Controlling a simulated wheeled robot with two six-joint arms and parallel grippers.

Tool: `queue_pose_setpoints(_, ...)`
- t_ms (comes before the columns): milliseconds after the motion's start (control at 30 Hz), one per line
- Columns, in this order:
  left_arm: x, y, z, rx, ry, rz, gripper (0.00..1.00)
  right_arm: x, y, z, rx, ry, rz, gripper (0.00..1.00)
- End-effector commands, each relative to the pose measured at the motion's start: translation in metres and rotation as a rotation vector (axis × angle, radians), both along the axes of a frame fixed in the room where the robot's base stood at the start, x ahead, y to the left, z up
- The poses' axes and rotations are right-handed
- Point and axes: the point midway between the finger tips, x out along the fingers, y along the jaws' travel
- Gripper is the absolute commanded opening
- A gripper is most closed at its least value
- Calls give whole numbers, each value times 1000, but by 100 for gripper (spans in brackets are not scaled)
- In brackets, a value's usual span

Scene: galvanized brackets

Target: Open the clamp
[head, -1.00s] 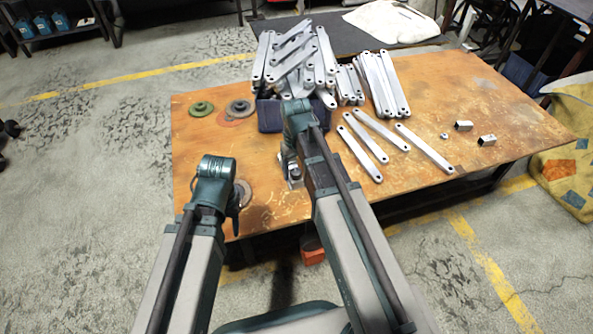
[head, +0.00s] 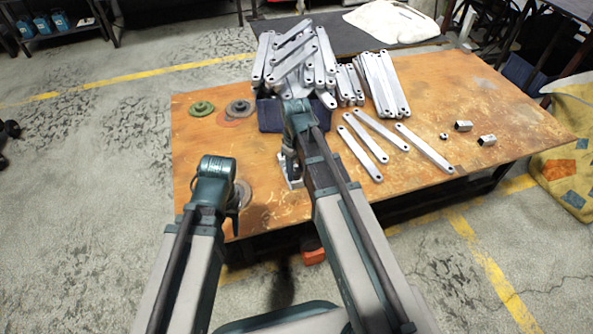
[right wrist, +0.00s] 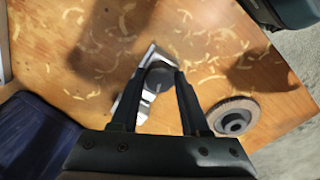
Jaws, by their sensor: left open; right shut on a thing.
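The clamp (right wrist: 150,88) is a small silver metal piece on the wooden table, with a dark rounded part between my fingers. In the head view a bit of the clamp (head: 293,182) shows just left of my right arm, which hides the rest. My right gripper (right wrist: 160,76) is shut on the clamp's dark part in the right wrist view; the exact contact is hard to see. My left gripper (head: 238,203) is at the table's near left edge, left of the clamp and apart from it. It is open, though its own wrist mostly hides its fingers.
A grey disc (right wrist: 232,116) lies beside the clamp. A dark blue bin (right wrist: 32,140) stands close by. Metal brackets (head: 380,85) are piled at the back, with loose bars (head: 424,148) at right. Green (head: 201,109) and grey discs lie at far left.

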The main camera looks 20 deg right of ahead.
Motion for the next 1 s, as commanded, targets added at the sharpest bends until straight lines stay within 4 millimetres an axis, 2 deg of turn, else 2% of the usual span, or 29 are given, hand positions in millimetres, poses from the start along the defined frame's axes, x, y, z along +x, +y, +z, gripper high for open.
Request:
queue_pose_setpoints(600,0,0,0,0,0,0,50,0,0,0,0,0,879,0)
queue_pose_setpoints(800,0,0,0,0,0,0,50,0,0,0,0,0,1115,0)
queue_pose_setpoints(833,0,0,0,0,0,0,50,0,0,0,0,0,1127,47)
queue_pose_setpoints(933,0,0,0,0,0,0,50,0,0,0,0,0,1120,65)
queue_pose_setpoints(1000,0,0,0,0,0,0,50,0,0,0,0,0,1120,65)
